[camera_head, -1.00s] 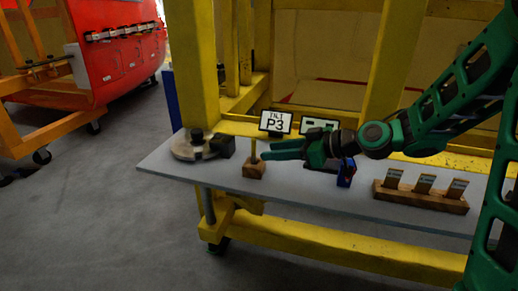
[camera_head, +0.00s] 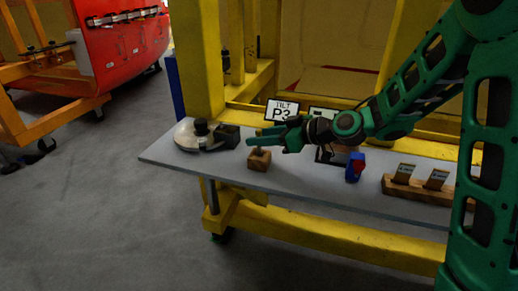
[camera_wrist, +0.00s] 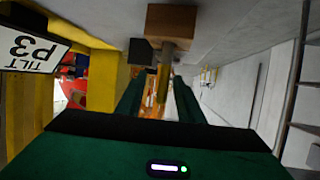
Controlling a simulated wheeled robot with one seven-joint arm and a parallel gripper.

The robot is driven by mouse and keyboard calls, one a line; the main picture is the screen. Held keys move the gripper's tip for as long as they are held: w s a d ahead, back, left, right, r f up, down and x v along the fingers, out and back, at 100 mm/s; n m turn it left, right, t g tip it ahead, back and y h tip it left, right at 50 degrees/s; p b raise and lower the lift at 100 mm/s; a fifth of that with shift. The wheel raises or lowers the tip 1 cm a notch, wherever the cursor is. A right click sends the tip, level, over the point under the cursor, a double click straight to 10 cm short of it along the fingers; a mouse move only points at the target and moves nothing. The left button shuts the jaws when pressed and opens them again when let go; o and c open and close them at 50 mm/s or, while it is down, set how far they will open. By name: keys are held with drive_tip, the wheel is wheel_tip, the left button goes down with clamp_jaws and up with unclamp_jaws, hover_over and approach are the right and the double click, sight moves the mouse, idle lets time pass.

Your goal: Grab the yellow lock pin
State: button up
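The yellow lock pin (camera_wrist: 163,84) stands in a small wooden block (camera_wrist: 172,25) in the wrist view, where the picture is upside down. The block (camera_head: 259,160) also shows in the head view on the grey bench, with the pin mostly hidden there by my fingers. My gripper (camera_head: 257,138) reaches in from the right at the height of the pin, above the block. In the wrist view its two green fingers (camera_wrist: 158,98) are apart, with the pin showing between them. I cannot tell whether either finger touches the pin.
The grey bench (camera_head: 310,190) holds a round tool with a black block (camera_head: 228,137) to the left. A blue and red object (camera_head: 355,167) and a wooden rack (camera_head: 415,188) lie to the right. A "TILT P3" sign (camera_head: 282,111) and a yellow frame (camera_head: 199,60) stand behind.

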drive_tip(key=x, duration=0.4)
drive_tip(key=shift+s+a+r, duration=0.1)
drive_tip(key=shift+a+r, duration=0.05)
drive_tip(key=shift+a, duration=0.05)
clamp_jaws()
